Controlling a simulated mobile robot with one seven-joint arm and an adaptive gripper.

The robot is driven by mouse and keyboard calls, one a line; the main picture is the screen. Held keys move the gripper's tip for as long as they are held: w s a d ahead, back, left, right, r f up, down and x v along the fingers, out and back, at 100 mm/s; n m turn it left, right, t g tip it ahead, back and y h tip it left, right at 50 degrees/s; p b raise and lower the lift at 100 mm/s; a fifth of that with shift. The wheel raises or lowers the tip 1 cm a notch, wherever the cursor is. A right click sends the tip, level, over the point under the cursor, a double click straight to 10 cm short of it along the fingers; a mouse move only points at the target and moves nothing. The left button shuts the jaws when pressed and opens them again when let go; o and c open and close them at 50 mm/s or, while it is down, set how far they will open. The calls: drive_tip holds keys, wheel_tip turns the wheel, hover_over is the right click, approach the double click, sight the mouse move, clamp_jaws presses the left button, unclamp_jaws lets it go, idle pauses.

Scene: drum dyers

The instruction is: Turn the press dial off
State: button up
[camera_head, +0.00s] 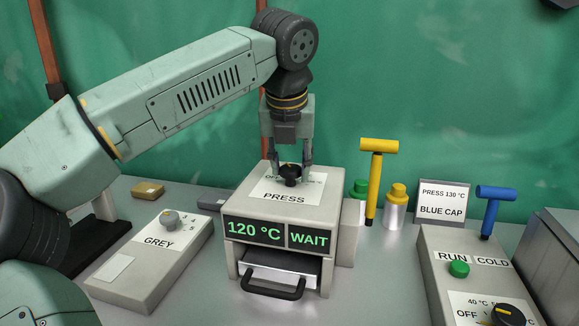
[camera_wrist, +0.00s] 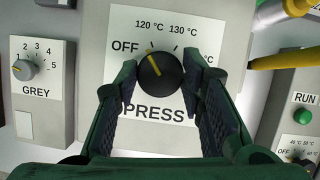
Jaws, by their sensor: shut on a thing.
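The press (camera_head: 325,195) is a pale box whose display reads 120 °C and WAIT. Its round black dial (camera_head: 291,181) is on the top panel and also shows in the wrist view (camera_wrist: 165,78). The dial's yellow pointer line points up and slightly left, toward the 120 °C mark and right of the OFF label (camera_wrist: 125,46). My gripper (camera_head: 291,169) comes straight down over the press, shut on the dial, one finger at its left and one at its right. In the wrist view the fingers hide part of the scale at right.
A GREY selector box (camera_head: 125,285) stands left of the press. A yellow T-handled tool (camera_head: 374,185), green- and yellow-capped bottles and a BLUE CAP sign (camera_head: 443,202) stand at right. A RUN/COLD control box (camera_head: 435,275) is at front right, beside a blue T-handle (camera_head: 489,212).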

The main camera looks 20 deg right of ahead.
sight(292, 167)
drive_tip(key=n, duration=0.1)
drive_tip(key=n+y, duration=0.1)
drive_tip(key=n, duration=0.1)
drive_tip(key=shift+d+r+n+p, duration=0.1)
drive_tip(key=shift+d+n+p, duration=0.05)
drive_tip(key=shift+n+p, duration=0.2)
drive_tip(key=shift+n+y+p, duration=0.45)
drive_tip(key=shift+n+y, duration=0.45)
drive_tip(key=shift+n, duration=0.85)
drive_tip(key=o, duration=1.1)
drive_tip(key=v, duration=0.3)
drive_tip(key=shift+s+d+r, duration=0.1)
drive_tip(key=shift+d, duration=0.05)
drive_tip(key=s, duration=0.3)
drive_tip(key=s+d, duration=0.1)
drive_tip(key=s, duration=0.3)
drive_tip(key=s+d, duration=0.1)
drive_tip(key=s, duration=0.2)
drive_tip(key=shift+s, duration=0.2)
drive_tip(key=shift+s+d, duration=0.15)
drive_tip(key=shift+s, duration=0.5)
